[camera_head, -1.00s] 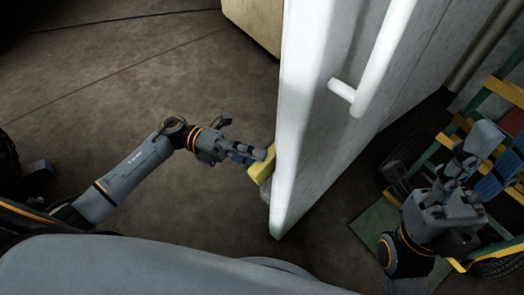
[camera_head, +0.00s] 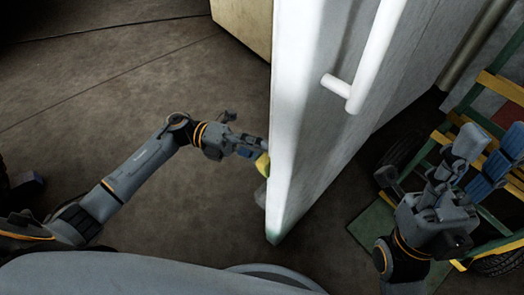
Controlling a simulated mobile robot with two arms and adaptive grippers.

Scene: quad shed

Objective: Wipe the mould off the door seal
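The white door (camera_head: 310,150) stands open, its long edge facing down the picture. My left gripper (camera_head: 257,148) is at the left, inner side of the door. It appears shut on a yellow sponge (camera_head: 263,166), which is mostly hidden behind the door edge. Contact between sponge and seal cannot be seen. A greyish patch (camera_head: 261,193) shows just below the sponge. A greenish stain (camera_head: 274,238) marks the door's bottom corner. The seal itself is mostly hidden by the door. My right gripper (camera_head: 483,150) is open and empty, to the right of the door.
A white bar handle (camera_head: 372,60) sticks out from the door's outer face. A green and yellow wheeled cart (camera_head: 490,100) stands close to my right gripper. A beige box-like body (camera_head: 243,22) is behind the door. Bare floor (camera_head: 110,95) is free at the left.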

